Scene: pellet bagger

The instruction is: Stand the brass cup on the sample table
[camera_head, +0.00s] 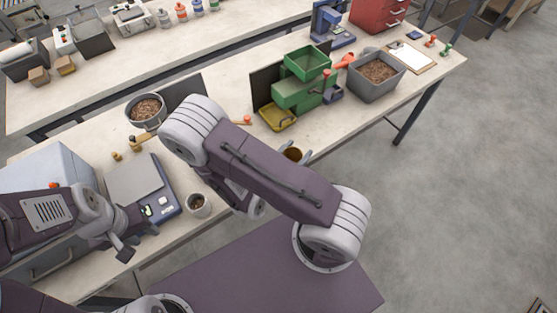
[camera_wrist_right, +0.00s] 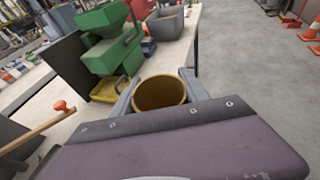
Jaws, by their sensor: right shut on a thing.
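The brass cup (camera_wrist_right: 160,93) is between the two fingers of my right gripper (camera_wrist_right: 159,96) in the right wrist view, with its open mouth towards the camera. The gripper is shut on it. In the head view the cup (camera_head: 293,154) shows partly past my right arm, near the front edge of the table (camera_head: 350,127). I cannot tell whether its base touches the table. The right gripper is mostly hidden behind the arm there. My left gripper (camera_head: 122,247) is low at the left, in front of the scale, away from the cup; its finger opening is unclear.
A green machine (camera_head: 297,93) with a yellow tray (camera_head: 278,117) stands behind the cup. A grey bin of pellets (camera_head: 376,77) and a clipboard (camera_head: 410,56) are further right. The scale (camera_head: 138,187) and a small pellet cup (camera_head: 198,205) are at left.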

